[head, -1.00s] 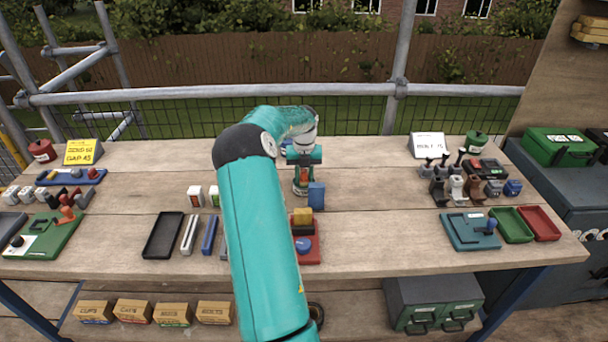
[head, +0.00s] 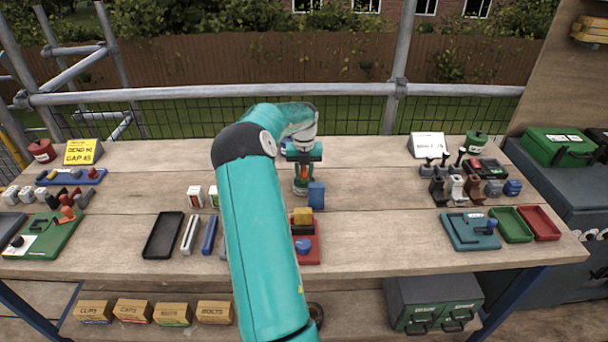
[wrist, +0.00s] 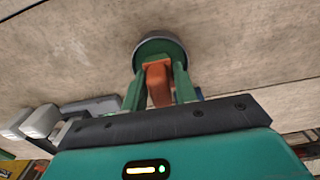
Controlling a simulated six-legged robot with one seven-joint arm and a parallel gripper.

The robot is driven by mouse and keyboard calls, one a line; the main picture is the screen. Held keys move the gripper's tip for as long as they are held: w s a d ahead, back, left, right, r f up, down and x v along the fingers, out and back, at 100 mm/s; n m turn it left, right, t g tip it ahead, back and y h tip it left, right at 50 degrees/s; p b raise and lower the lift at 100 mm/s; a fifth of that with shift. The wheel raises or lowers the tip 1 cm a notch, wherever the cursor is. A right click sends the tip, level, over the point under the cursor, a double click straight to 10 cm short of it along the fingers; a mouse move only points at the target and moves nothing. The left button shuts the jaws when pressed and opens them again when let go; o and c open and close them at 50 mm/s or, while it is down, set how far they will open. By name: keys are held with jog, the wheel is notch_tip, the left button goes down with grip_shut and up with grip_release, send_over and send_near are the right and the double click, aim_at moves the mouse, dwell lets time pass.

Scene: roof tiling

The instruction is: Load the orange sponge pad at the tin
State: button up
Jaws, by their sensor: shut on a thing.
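My gripper (head: 303,170) is above the middle of the bench, pointing down. In the wrist view its two green fingers (wrist: 158,88) are shut on the orange sponge pad (wrist: 157,80). The pad (head: 302,172) shows as a small orange patch between the fingers in the head view. A round green tin with a grey rim (wrist: 160,42) is right at the fingertips in the wrist view. Its low round form (head: 300,190) shows under the gripper in the head view. The pad's lower end is over or in the tin; I cannot tell whether it touches the inside.
A blue block (head: 317,195) stands close to the right of the tin. A red tray (head: 308,250) with yellow and blue pieces lies in front. White cartons (head: 195,196) and a black tray (head: 163,236) are to the left. The bench right of the blue block is clear.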

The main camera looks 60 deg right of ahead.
jog(key=shift+r, duration=2.9)
jog(key=shift+s, duration=0.1)
